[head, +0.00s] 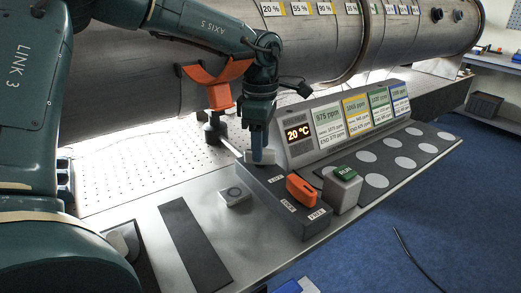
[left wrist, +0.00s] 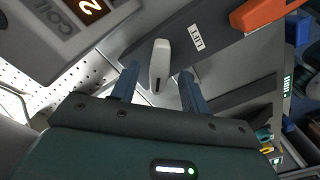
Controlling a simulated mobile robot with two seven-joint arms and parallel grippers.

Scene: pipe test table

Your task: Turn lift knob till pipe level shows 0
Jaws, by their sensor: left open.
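A pale grey lift knob (head: 262,157) stands on a dark control box (head: 277,188) below the pipe. In the left wrist view the knob (left wrist: 160,65) is upright, with a LIFT label (left wrist: 197,38) on the box beside it. My left gripper (head: 257,150) points down at the knob. Its open fingers (left wrist: 158,88) lie on either side of the knob, with a gap visible; whether either touches is unclear. The large grey pipe (head: 230,75) carries percent labels, including 20 % (head: 271,9). Which reading is the pipe level is unclear. My right gripper is not in view.
An orange handle (head: 301,190) sits on the same box, close to the knob. A green button (head: 345,173) on a grey block stands to its right. A display (head: 298,132) reads 20 °C behind.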

